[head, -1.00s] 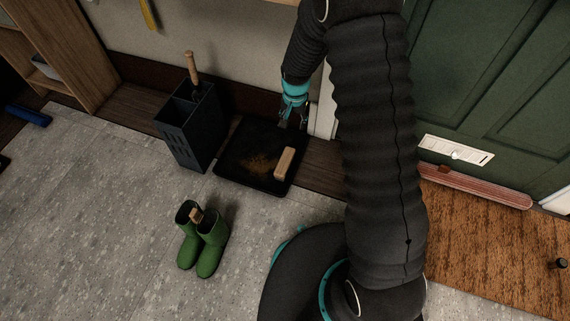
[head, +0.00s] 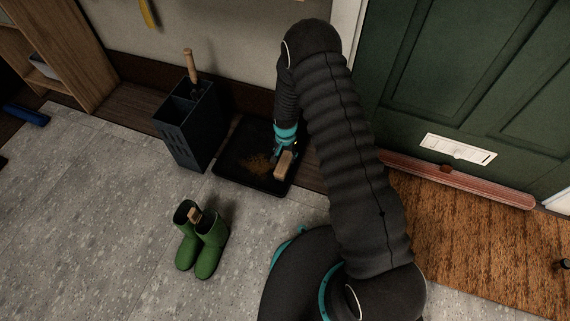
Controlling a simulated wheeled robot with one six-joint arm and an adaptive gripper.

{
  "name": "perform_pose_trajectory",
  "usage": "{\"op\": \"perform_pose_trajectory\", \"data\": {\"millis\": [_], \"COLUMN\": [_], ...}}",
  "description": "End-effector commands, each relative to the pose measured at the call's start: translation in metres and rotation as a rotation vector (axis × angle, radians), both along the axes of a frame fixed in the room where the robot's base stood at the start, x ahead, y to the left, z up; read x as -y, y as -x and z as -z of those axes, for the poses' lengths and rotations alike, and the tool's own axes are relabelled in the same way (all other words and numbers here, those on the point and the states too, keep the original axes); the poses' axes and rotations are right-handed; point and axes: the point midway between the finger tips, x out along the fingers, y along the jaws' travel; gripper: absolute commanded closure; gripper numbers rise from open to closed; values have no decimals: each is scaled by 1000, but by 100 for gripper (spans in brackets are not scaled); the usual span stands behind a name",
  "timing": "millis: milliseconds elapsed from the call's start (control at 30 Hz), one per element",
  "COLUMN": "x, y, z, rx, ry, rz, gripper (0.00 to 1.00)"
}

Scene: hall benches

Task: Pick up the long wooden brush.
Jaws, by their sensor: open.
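A long pale wooden block, which looks like the back of a brush (head: 284,167), lies in the black tray (head: 236,183) on the floor, near its right side. Its bristles cannot be made out. My gripper (head: 285,151) is open and points down at the far end of this block, right over it or around it. My gripper covers that end, and I cannot tell whether the fingers touch it. A wooden handle (head: 190,64) stands upright in the dark caddy (head: 182,144) left of the tray.
Green boots (head: 201,245) with a small wooden piece in one stand in front of the tray. A green door (head: 470,90) with a pinkish strip along its foot and a brown mat (head: 450,245) are at the right. The grey floor at the left is mostly clear.

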Motion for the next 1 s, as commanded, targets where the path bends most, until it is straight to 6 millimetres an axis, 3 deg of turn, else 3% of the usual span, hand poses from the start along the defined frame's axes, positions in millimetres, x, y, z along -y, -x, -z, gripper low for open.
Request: {"op": "perform_pose_trajectory", "data": {"millis": [167, 500, 800, 833, 1000], "x": [0, -2, -2, -2, -2], "y": [0, -1, -2, -2, -2], "z": [10, 52, 57, 57, 57], "rx": [-1, 1, 2, 2, 2], "ry": [1, -1, -2, -2, -2], "rz": [0, 0, 0, 0, 0], "gripper": [46, 46, 46, 48, 91]}}
